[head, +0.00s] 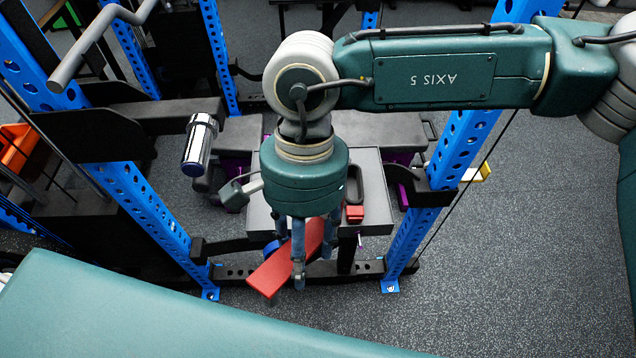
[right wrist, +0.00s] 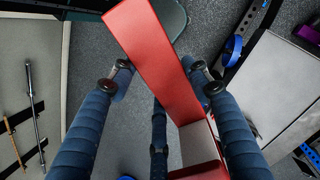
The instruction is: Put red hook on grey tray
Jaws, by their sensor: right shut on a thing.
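The red hook (head: 282,268) is a long, flat red bar held tilted in the fingers of my right gripper (head: 301,265), at the front edge of the grey tray (head: 376,188). In the right wrist view the hook (right wrist: 150,40) runs between the fingers of my right gripper (right wrist: 161,82), with a grey inner face at its lower end. The grey tray (right wrist: 272,85) shows at the right there, apart from the hook's upper end. My right gripper hides part of the hook and tray in the head view. My left gripper is not in view.
A black loop-shaped item (head: 355,184) and a small red block (head: 354,214) sit on the tray's right part. Blue rack uprights (head: 160,215) stand left and right of it. A chrome-ended bar (head: 199,145) juts in at left.

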